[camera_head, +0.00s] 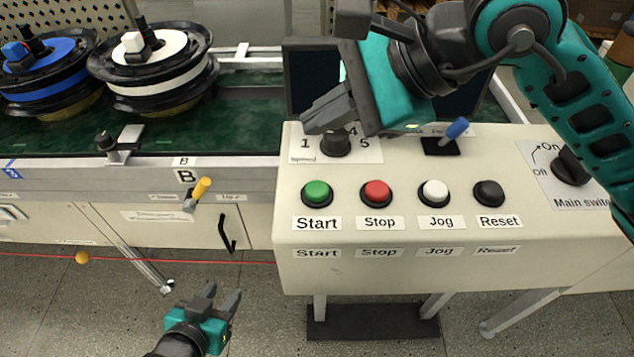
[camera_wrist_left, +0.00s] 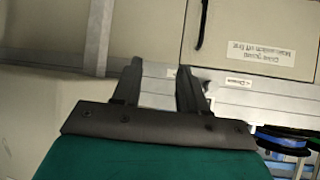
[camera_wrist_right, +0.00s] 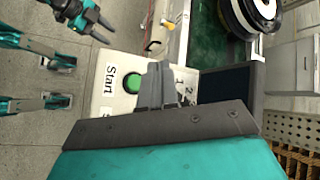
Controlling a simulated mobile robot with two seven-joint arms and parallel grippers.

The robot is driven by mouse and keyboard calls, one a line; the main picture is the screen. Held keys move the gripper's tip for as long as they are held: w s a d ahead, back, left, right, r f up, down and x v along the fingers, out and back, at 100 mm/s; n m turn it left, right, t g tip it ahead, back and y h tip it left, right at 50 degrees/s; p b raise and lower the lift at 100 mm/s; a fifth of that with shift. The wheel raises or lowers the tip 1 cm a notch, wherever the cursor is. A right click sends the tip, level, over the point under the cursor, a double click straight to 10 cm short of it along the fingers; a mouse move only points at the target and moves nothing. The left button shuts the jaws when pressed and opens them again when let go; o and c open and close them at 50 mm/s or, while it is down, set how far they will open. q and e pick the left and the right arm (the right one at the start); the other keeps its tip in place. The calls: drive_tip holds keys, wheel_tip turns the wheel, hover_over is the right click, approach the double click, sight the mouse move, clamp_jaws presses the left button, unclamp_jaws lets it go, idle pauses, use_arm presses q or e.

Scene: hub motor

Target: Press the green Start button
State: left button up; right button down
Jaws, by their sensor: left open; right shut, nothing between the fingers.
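The green Start button (camera_head: 317,193) is the leftmost in a row on the cream control panel (camera_head: 300,262), with a "Start" label below it. It also shows in the right wrist view (camera_wrist_right: 132,80), just left of the fingers. My right gripper (camera_head: 312,122) is shut and empty. It hovers over the upper left of the panel, past the button, partly hiding the numbered dial (camera_head: 336,146). I see no contact with the button. My left gripper (camera_head: 222,296) is open and empty, low in front of the conveyor cabinets and left of the panel.
Red Stop (camera_head: 377,192), white Jog (camera_head: 435,192) and black Reset (camera_head: 489,193) buttons sit right of Start. A blue-handled lever (camera_head: 455,130) and the main switch (camera_head: 572,165) are on the panel. A dark screen stands behind. A yellow lever (camera_head: 199,190) and conveyor with wheel hubs (camera_head: 150,60) are left.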

drive_tip(key=b, duration=0.5)
hover_over(324, 190)
wheel_tip(324, 190, down, 7)
drive_tip(key=shift+f, duration=0.15)
drive_tip(key=shift+f+b, duration=0.3)
drive_tip(key=shift+f, duration=0.3)
use_arm(q)
drive_tip(key=shift+w+d+f+h, duration=0.15)
drive_tip(key=shift+w+d+f, duration=0.3)
drive_tip(key=shift+d+f, duration=0.2)
drive_tip(key=shift+w+d+f+h, duration=0.15)
drive_tip(key=shift+w+d+f, duration=0.3)
drive_tip(key=shift+d+f, duration=0.15)
drive_tip(key=shift+a, duration=0.2)
drive_tip(key=shift+s+f, duration=0.1)
drive_tip(key=shift+d+f, duration=0.1)
drive_tip(key=shift+f+b, duration=0.65)
drive_tip(key=shift+b, duration=0.2)
use_arm(e)
drive_tip(key=shift+f, duration=0.4)
